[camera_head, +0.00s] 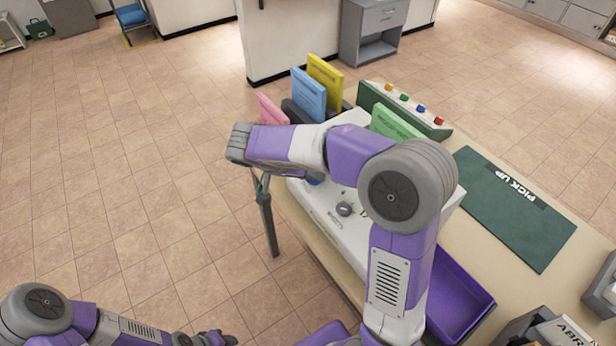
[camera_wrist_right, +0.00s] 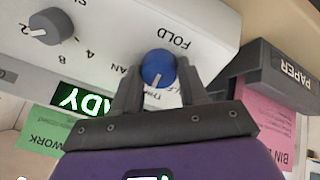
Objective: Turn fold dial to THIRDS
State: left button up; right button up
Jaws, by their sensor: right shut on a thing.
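The blue fold dial (camera_wrist_right: 158,68) sits on the white machine's panel (camera_wrist_right: 115,22), by the printed word FOLD, upside down in the right wrist view. Its pale pointer line points toward the bottom of that picture. My right gripper (camera_wrist_right: 157,88) is shut on the dial, one finger on each side. The fingers partly hide the lettering around it, and I cannot read THIRDS.
A grey numbered dial (camera_wrist_right: 50,26) is on the same panel, near a lit green display (camera_wrist_right: 82,100). A grey PAPER tray (camera_wrist_right: 292,75) is beside the machine. A purple tray (camera_head: 460,295) and green PICK UP mat (camera_head: 510,215) are on the table.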

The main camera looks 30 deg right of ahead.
dwell(0.3)
jog(key=o, duration=1.1)
jog(key=shift+c, duration=0.2)
jog(key=p+v, duration=0.2)
jog(key=v, duration=0.5)
jog(key=shift+a+r, duration=0.2)
jog(key=shift+r, duration=0.05)
